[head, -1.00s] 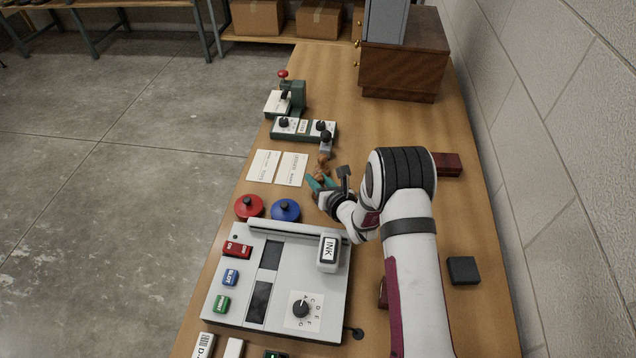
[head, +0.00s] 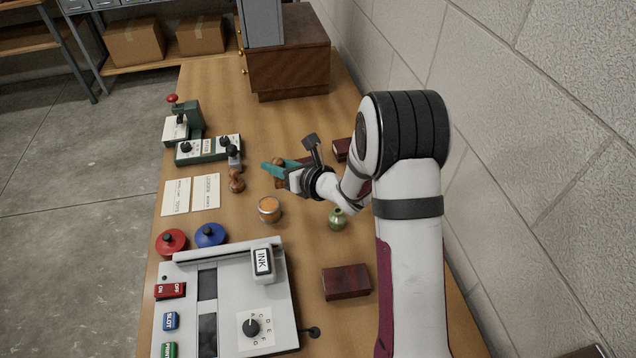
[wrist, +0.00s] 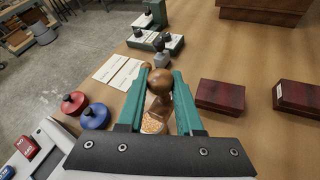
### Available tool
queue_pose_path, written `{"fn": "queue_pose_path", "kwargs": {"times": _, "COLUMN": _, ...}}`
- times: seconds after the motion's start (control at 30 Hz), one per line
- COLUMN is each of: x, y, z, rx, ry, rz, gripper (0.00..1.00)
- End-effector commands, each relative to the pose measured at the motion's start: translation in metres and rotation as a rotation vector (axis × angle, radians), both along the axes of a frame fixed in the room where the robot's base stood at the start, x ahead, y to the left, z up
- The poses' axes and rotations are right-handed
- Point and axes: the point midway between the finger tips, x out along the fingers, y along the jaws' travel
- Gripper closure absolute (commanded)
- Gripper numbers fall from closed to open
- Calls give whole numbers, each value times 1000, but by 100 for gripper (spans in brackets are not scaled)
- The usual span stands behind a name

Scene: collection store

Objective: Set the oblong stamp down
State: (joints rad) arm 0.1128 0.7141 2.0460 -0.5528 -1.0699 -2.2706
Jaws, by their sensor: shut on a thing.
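My gripper (head: 275,170) has teal fingers and is shut on a stamp with a brown turned-wood handle (head: 279,184). In the wrist view the rounded knob of this stamp (wrist: 160,82) sits between the fingertips. Its base is largely hidden, so I cannot tell its shape or whether it touches the table. A second wooden-handled stamp (head: 236,184) stands on the table to the left of my gripper, near the paper cards.
Dark red boxes (head: 346,281) lie on the right. Two cards (head: 206,191), a green-and-white device (head: 205,150) and red and blue knobbed discs (head: 210,235) are left. Bare table (head: 270,120) lies beyond my gripper.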

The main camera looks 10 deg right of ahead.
Motion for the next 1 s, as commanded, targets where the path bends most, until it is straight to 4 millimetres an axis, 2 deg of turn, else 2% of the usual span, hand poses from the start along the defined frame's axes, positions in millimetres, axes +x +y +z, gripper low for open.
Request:
{"fn": "queue_pose_path", "kwargs": {"times": 0.07, "x": 1, "y": -10, "z": 0, "rx": 0, "ry": 0, "rz": -16, "gripper": 100}}
{"fn": "queue_pose_path", "kwargs": {"times": 0.17, "x": 1, "y": -39, "z": -1, "rx": 0, "ry": 1, "rz": -61, "gripper": 100}}
{"fn": "queue_pose_path", "kwargs": {"times": 0.33, "x": -7, "y": -118, "z": -4, "rx": 3, "ry": 1, "rz": -185, "gripper": 100}}
{"fn": "queue_pose_path", "kwargs": {"times": 0.5, "x": -28, "y": -201, "z": -6, "rx": 5, "ry": -1, "rz": -317, "gripper": 100}}
{"fn": "queue_pose_path", "kwargs": {"times": 0.6, "x": -40, "y": -230, "z": -7, "rx": 6, "ry": 0, "rz": -366, "gripper": 100}}
{"fn": "queue_pose_path", "kwargs": {"times": 0.7, "x": -46, "y": -242, "z": -14, "rx": 9, "ry": 0, "rz": -387, "gripper": 100}}
{"fn": "queue_pose_path", "kwargs": {"times": 1.0, "x": -47, "y": -243, "z": -80, "rx": 10, "ry": 3, "rz": -390, "gripper": 100}}
